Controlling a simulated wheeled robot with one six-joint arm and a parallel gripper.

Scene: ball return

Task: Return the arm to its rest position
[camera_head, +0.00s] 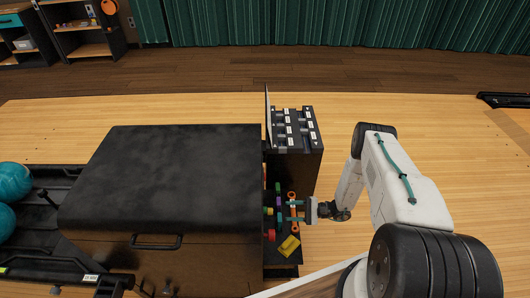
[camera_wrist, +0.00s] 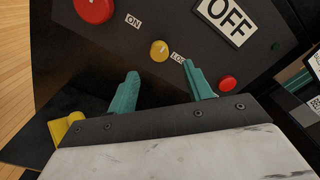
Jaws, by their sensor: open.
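My gripper (camera_head: 297,211) is at the open side of the black ball-return machine (camera_head: 165,175), low beside its colourful parts. My arm reaches in from the right. In the wrist view the two teal fingers of my gripper (camera_wrist: 161,75) are apart with nothing held between them. They point toward a dark panel (camera_wrist: 130,50) with a red button (camera_wrist: 93,8), a yellow knob (camera_wrist: 159,50), a second red button (camera_wrist: 228,83) and an OFF plate (camera_wrist: 227,18). I cannot tell whether the fingertips touch the panel.
A black box with labelled switches (camera_head: 294,130) stands just behind my gripper. A yellow piece (camera_head: 289,246) lies on the shelf below it. Teal balls (camera_head: 13,182) sit on a rack at the left.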

